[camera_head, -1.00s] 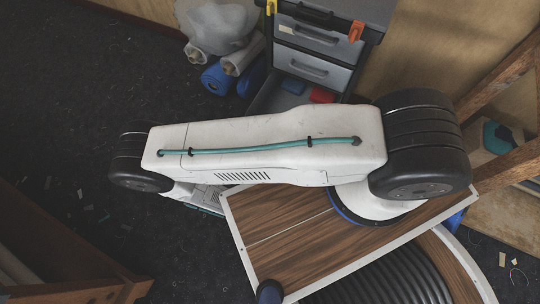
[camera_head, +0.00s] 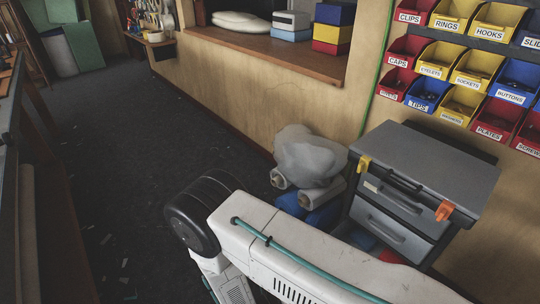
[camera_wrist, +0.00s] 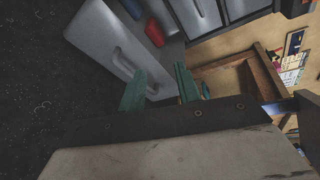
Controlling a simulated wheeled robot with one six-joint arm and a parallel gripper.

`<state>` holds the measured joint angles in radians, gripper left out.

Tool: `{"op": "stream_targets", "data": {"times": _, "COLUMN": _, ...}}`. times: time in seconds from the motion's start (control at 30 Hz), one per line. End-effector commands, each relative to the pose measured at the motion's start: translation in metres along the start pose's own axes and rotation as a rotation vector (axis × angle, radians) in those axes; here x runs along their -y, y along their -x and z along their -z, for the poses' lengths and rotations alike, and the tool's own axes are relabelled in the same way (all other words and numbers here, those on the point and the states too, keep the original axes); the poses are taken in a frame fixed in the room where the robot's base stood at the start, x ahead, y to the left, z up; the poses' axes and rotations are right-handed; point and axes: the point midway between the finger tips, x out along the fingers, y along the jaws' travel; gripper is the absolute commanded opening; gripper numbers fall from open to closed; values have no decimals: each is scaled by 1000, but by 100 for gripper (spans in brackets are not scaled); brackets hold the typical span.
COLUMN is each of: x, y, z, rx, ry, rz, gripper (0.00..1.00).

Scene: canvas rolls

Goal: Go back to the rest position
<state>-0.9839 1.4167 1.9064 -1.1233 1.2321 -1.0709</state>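My gripper (camera_wrist: 160,82) shows in the wrist view as two green fingers standing apart. Nothing shows between them except the grey drawer unit beyond. In the head view my white arm crosses the bottom of the picture, and the gripper itself is out of sight.
The grey drawer unit (camera_head: 428,170) stands right of the rolls; in the wrist view a drawer front (camera_wrist: 107,45) and a red item (camera_wrist: 154,33) show. Labelled bins (camera_head: 465,60) hang on the wall. Dark floor (camera_head: 115,190) is open at left, beside a bench (camera_head: 12,95).

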Motion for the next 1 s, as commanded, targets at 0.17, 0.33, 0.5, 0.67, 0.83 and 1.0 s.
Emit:
{"op": "stream_targets", "data": {"times": 0.17, "x": 66, "y": 12, "z": -57, "rx": -177, "ry": -300, "rz": 9, "gripper": 33}}
{"op": "stream_targets", "data": {"times": 0.33, "x": 134, "y": 14, "z": -95, "rx": -344, "ry": -578, "rz": 35, "gripper": 33}}
{"op": "stream_targets", "data": {"times": 0.5, "x": 204, "y": 11, "z": -119, "rx": -512, "ry": -851, "rz": 77, "gripper": 33}}
{"op": "stream_targets", "data": {"times": 0.67, "x": 271, "y": 7, "z": -130, "rx": -670, "ry": -1104, "rz": 128, "gripper": 33}}
{"op": "stream_targets", "data": {"times": 0.83, "x": 338, "y": 4, "z": -129, "rx": -840, "ry": -1368, "rz": 193, "gripper": 33}}
{"op": "stream_targets", "data": {"times": 1.0, "x": 400, "y": 4, "z": -117, "rx": -1009, "ry": -1625, "rz": 267, "gripper": 33}}
